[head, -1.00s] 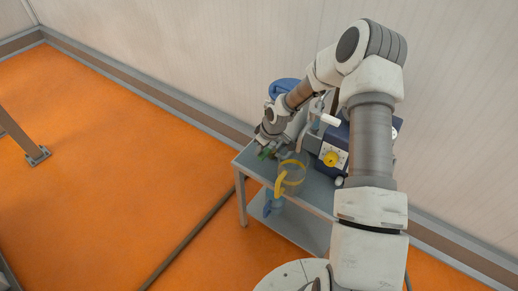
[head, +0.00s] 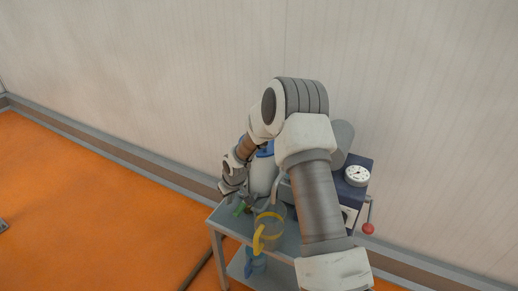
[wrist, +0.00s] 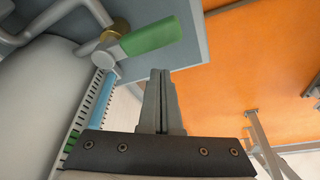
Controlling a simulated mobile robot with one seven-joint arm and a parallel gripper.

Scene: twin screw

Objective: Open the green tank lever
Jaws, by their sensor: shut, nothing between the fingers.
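The green lever (wrist: 151,37) sits on a brass valve fitting (wrist: 113,31) joined to a grey pipe in the wrist view. Its handle points to the right there. In the head view the green lever (head: 240,209) is a small patch at the table's left end, beside my gripper. The grey tank (wrist: 35,80) fills the left of the wrist view. My gripper (wrist: 161,72) is shut and empty. Its fingertips lie just below the green handle in the picture; I cannot tell whether they touch it. In the head view my arm covers part of the tank and table.
The grey table (head: 224,219) carries a clear container with a yellow handle (head: 262,233) near the lever. A dark blue machine with a gauge (head: 357,175) and a red-knobbed lever (head: 368,228) stands to the right. A wall is behind; orange floor is open at left.

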